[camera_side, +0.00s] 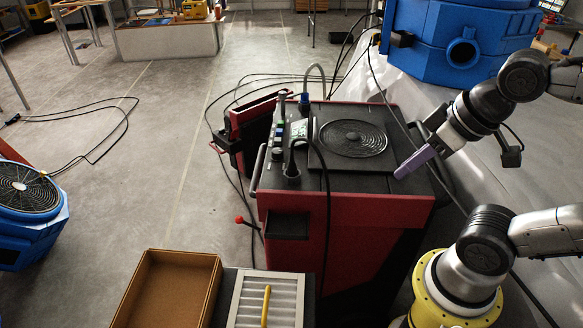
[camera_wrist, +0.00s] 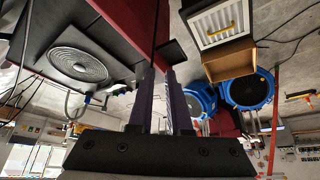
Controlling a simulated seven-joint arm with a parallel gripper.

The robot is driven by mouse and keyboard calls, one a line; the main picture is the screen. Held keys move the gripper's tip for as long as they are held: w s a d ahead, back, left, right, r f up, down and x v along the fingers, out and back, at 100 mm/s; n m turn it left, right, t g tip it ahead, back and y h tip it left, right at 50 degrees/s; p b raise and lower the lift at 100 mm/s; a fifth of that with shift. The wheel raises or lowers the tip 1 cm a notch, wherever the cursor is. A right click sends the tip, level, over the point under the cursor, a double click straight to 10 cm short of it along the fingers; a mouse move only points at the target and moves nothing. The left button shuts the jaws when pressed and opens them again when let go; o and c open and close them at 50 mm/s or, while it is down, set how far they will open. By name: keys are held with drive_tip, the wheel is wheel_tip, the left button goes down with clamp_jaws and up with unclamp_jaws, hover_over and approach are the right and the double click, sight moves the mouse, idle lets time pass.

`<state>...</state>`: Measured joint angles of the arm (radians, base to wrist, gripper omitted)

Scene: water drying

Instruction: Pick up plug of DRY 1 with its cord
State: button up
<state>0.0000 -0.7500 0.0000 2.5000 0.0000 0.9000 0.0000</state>
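My gripper (camera_side: 402,170) has purple fingers and is above the right edge of a red and black machine (camera_side: 300,230). In the wrist view my gripper's fingers (camera_wrist: 160,72) are apart by a narrow gap, with no plug visible between them. A thin black cord (camera_side: 378,85) runs down from the upper right and passes close to my gripper; I cannot tell whether it touches. A black cord (camera_side: 125,115) lies looped on the floor at left, with a small dark plug-like end (camera_side: 13,120). No DRY 1 label is readable, so I cannot tell which plug belongs to it.
A blue machine (camera_side: 450,75) stands at upper right and a blue fan unit (camera_side: 30,210) at left. An open cardboard box (camera_side: 135,285) and a white filter tray (camera_side: 245,300) are in front. Several black cords run behind the red machine. The floor (camera_side: 160,180) between is clear.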

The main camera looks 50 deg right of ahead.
drive_tip(key=o, duration=0.8)
drive_tip(key=w+r+n, duration=0.6)
drive_tip(key=r+n, duration=0.1)
drive_tip(key=n, duration=0.1)
drive_tip(key=n+g+y, duration=0.1)
drive_tip(key=n+g, duration=0.4)
drive_tip(key=n, duration=0.1)
hover_over(293, 153)
drive_tip(key=s+d, duration=0.1)
wheel_tip(293, 153, down, 6)
drive_tip(key=shift+y, duration=0.3)
drive_tip(key=f, duration=0.9)
drive_tip(key=shift+w+a+f, duration=0.1)
drive_tip(key=shift+a+f, duration=0.15)
drive_tip(key=shift+f, duration=0.15)
drive_tip(key=shift+m, duration=0.3)
drive_tip(key=shift+w+a+f, duration=0.1)
drive_tip(key=shift+w+f, duration=0.05)
drive_tip(key=shift+f, duration=0.8)
drive_tip(key=shift+w+a+f, duration=0.15)
drive_tip(key=shift+f, duration=0.85)
drive_tip(key=shift+w+a+f, duration=0.1)
drive_tip(key=shift+w+f, duration=0.05)
drive_tip(key=shift+f, duration=0.8)
